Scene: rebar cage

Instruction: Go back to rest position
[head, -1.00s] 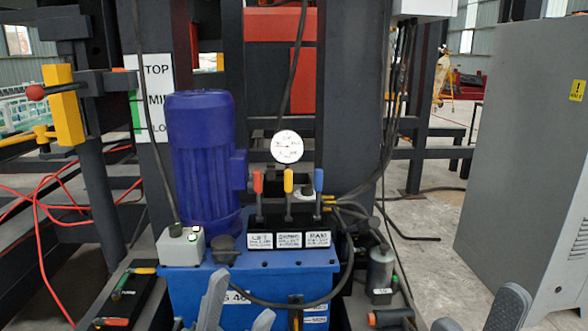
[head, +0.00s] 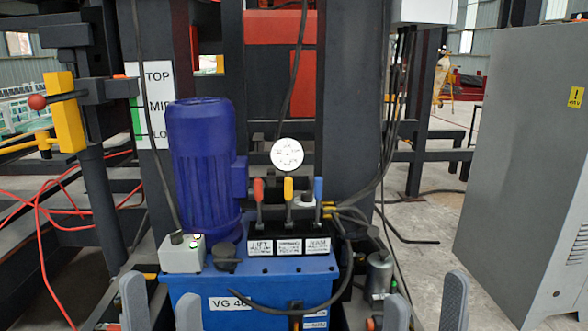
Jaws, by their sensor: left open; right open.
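My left gripper (head: 161,305) shows at the bottom left of the head view, its two grey fingers apart and nothing between them. My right gripper (head: 426,305) shows at the bottom right, its fingers also apart and empty. Both are cut off by the lower picture edge. Between them stands the blue hydraulic unit (head: 262,290) with its blue motor (head: 203,165). Red, yellow and blue levers (head: 288,188) stand upright behind the labelled plates. Neither gripper touches a lever.
A round gauge (head: 287,154) is above the levers. A grey box with a button (head: 183,255) sits at the unit's left corner. A grey cabinet (head: 525,150) stands at the right. Black hoses (head: 375,195) and red cables (head: 38,225) run at the sides.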

